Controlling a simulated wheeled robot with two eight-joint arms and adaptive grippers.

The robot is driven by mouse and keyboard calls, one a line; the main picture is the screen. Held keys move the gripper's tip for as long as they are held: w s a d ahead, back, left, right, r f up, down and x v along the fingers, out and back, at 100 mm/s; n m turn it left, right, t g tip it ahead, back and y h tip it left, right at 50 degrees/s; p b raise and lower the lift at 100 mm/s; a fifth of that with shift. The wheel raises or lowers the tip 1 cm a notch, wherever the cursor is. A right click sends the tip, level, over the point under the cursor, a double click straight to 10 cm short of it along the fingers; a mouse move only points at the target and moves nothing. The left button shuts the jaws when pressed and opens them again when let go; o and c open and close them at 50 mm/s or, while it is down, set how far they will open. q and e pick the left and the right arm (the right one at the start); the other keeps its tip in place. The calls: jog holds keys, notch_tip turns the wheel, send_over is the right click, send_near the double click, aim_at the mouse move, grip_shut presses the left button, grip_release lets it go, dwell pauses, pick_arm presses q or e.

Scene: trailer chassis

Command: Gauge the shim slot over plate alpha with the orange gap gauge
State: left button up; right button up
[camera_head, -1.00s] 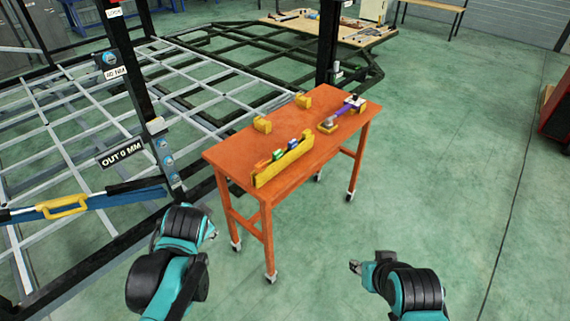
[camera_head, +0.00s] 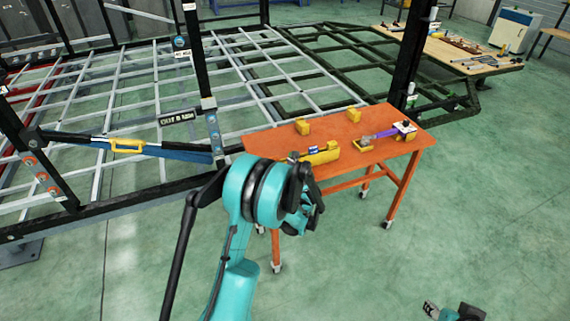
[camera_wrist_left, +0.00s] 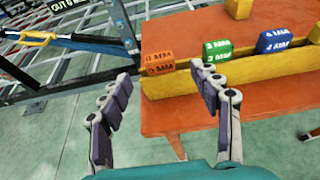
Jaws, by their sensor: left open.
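The orange gap gauge (camera_wrist_left: 160,63) stands at the left end of a yellow rack (camera_wrist_left: 250,68), with a green gauge (camera_wrist_left: 217,50) and a blue gauge (camera_wrist_left: 273,40) to its right. My left gripper (camera_wrist_left: 163,80) is open, its two fingers spread to either side of the orange gauge in the picture but nearer the camera; nothing is between them. In the head view my left arm hides part of the rack (camera_head: 325,155). My right gripper (camera_head: 430,309) is at the bottom right edge, far from the table; its jaws are unclear. I cannot pick out plate alpha or the slot.
The rack stands on an orange wheeled table (camera_head: 345,130) with yellow blocks (camera_head: 303,127) and a purple-handled tool (camera_head: 385,134). Left of it is the trailer frame, with a black post, an "OUT 9 MM" sign (camera_head: 177,117) and a yellow-handled blue bar (camera_head: 128,146). Floor at right is clear.

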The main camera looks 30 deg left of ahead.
aim_at(273, 158)
pick_arm(q)
jog(key=b+x, duration=0.2)
jog(key=x, duration=0.5)
jog(key=shift+w+a+f, duration=0.15)
jog(key=shift+a+f, duration=0.05)
jog(key=shift+f, duration=0.05)
jog(key=shift+r, duration=0.1)
jog(key=shift+c, duration=0.9)
jog(key=c, duration=1.1)
